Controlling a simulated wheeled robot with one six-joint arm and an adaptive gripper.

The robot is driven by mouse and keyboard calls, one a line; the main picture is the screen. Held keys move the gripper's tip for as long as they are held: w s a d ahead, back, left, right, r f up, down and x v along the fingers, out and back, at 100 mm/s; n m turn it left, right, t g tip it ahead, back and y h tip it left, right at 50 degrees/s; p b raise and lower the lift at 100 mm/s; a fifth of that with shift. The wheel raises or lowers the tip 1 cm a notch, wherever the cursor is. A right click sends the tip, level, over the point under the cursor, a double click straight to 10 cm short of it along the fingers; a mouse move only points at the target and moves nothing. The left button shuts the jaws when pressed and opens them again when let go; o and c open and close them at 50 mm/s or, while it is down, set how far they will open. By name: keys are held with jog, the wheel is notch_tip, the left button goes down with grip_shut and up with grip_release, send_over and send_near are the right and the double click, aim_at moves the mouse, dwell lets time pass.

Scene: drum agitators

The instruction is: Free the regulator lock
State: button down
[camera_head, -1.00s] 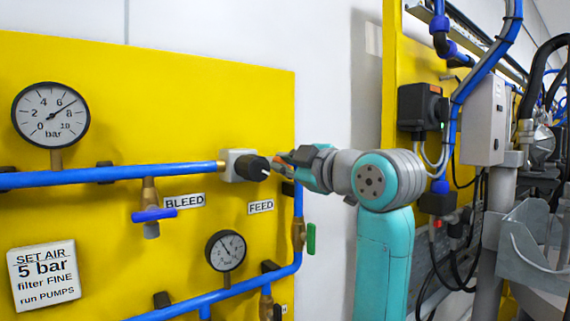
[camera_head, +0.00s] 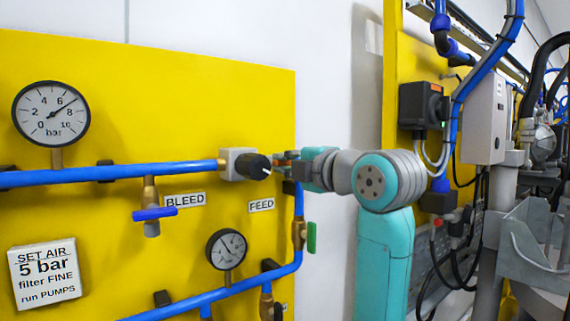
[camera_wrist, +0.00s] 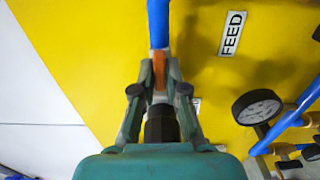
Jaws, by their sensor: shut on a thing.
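The regulator (camera_head: 238,164) is a pale block at the right end of the upper blue pipe. Its black knob (camera_head: 258,167) carries a white mark and points out from the panel. My gripper (camera_head: 279,162) is just right of the knob, which partly covers its fingertips in the head view. In the wrist view its fingers (camera_wrist: 160,72) are closed around a small orange piece (camera_wrist: 160,80), in line with a blue pipe (camera_wrist: 159,22). I cannot tell whether this orange piece is the regulator lock. The exact contact is too small to see.
The yellow panel (camera_head: 100,115) carries a large gauge (camera_head: 51,113), a smaller gauge (camera_head: 226,249), a blue-handled bleed valve (camera_head: 154,214) and a green-handled valve (camera_head: 311,236). The FEED label (camera_head: 261,205) is below the knob. Blue pipes run close below my gripper.

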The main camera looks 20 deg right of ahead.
dwell(0.4)
jog(key=c, duration=1.2)
grip_release()
jog(key=shift+s, duration=0.1)
jog(key=shift+s+d, duration=0.15)
jog(key=shift+s, duration=0.15)
jog(key=v, duration=1.1)
